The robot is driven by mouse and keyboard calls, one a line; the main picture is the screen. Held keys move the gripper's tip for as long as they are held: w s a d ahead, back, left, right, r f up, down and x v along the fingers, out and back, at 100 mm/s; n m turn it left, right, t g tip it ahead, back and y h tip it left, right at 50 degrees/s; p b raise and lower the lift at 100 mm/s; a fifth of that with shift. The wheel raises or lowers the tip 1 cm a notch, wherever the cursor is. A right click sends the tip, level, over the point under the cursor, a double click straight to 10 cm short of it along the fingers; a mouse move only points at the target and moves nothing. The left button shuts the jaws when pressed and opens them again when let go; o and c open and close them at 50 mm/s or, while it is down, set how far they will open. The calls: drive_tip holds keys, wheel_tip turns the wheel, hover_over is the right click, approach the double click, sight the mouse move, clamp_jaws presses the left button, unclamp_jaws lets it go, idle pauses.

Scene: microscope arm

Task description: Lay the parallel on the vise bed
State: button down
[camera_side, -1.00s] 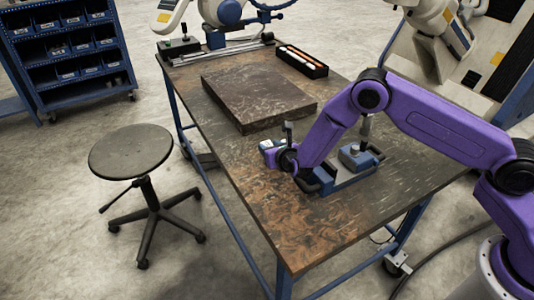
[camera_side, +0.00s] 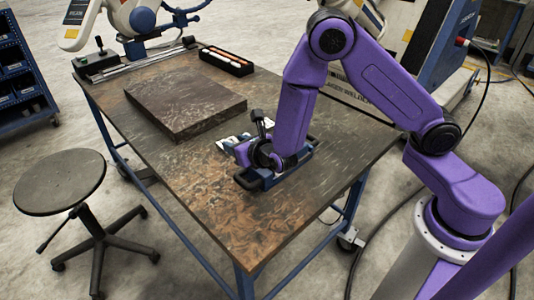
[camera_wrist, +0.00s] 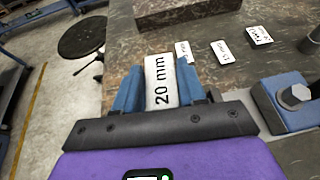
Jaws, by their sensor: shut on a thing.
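The parallel is a white block marked "20 mm" (camera_wrist: 160,88), held between the two blue fingers of my gripper (camera_wrist: 158,66) in the wrist view. In the side view my gripper (camera_side: 244,152) is low over the table, just left of the blue vise (camera_side: 295,160). The arm hides much of the vise there, and the held block cannot be made out clearly. In the wrist view part of the blue vise with a bolt (camera_wrist: 290,100) shows at the right, apart from the held block. The vise bed is not clearly visible.
Several white labelled blocks (camera_wrist: 227,51) lie on the table beyond my gripper. A dark stone plate (camera_side: 185,105) lies behind them. A black tray of bottles (camera_side: 226,62) stands farther back. The front left of the table (camera_side: 210,200) is clear. A stool (camera_side: 60,182) stands left.

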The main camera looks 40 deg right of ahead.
drive_tip(key=d+r+n+y, duration=0.1)
drive_tip(key=d+r, duration=1.2)
drive_tip(key=r, duration=0.3)
drive_tip(key=shift+s+a+f, duration=0.2)
drive_tip(key=shift+s+f, duration=0.4)
drive_tip(key=shift+f, duration=3.7)
drive_tip(key=shift+s+a+f, duration=0.25)
drive_tip(key=shift+s+f, duration=0.35)
drive_tip(key=shift+f, duration=3.65)
drive_tip(key=shift+s+a+f, duration=0.2)
drive_tip(key=shift+s+f, duration=0.4)
drive_tip(key=shift+f, duration=3.7)
drive_tip(key=shift+f, duration=0.1)
drive_tip(key=c, duration=0.9)
unclamp_jaws()
drive_tip(key=shift+f, duration=0.1)
drive_tip(key=shift+c, duration=0.2)
